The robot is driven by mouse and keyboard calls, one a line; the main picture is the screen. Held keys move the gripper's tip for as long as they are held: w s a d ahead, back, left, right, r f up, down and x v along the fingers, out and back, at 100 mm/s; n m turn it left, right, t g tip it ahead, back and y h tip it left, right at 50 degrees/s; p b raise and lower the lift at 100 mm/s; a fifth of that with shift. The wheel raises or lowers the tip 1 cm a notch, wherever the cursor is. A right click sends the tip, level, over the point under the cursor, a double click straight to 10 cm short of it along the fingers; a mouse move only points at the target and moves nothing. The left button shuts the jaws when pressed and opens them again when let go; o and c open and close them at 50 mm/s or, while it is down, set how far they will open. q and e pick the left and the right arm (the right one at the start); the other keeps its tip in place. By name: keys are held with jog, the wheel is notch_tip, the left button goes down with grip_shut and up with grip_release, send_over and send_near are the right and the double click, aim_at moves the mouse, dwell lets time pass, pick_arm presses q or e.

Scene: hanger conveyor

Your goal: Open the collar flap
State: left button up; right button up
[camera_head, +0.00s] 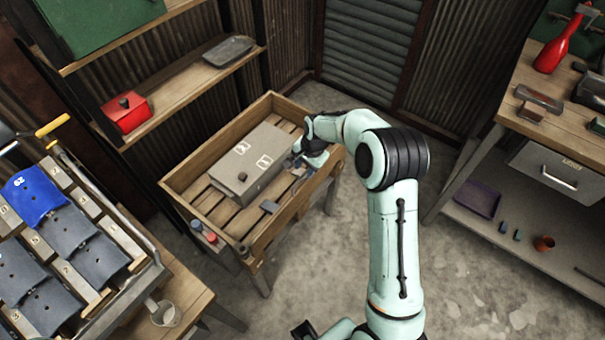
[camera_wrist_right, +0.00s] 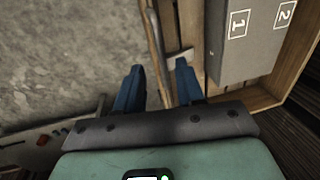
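A grey box (camera_head: 249,162) with white number labels and a dark knob lies in a wooden slatted crate (camera_head: 190,163). I cannot tell for sure which part is the collar flap. My right gripper (camera_head: 299,170) is at the crate's right side, beside the box. In the right wrist view its two blue fingers (camera_wrist_right: 158,82) are apart with nothing held between them. The crate's wooden edge (camera_wrist_right: 156,50) and a small grey handle-like piece (camera_wrist_right: 180,57) show just beyond the fingertips. The box (camera_wrist_right: 245,45) is to their right. My left gripper does not show clearly.
A rack with blue and dark panels (camera_head: 35,195) stands at the left. Shelves with a red box (camera_head: 126,112) are behind it. The concrete floor between is mostly clear.

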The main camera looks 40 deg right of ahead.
aim_at(302, 177)
jog(key=f, duration=0.2)
jog(key=w+f, duration=0.1)
jog(key=f, duration=0.1)
jog(key=shift+a+f, duration=0.15)
jog(key=shift+f, duration=0.25)
grip_shut()
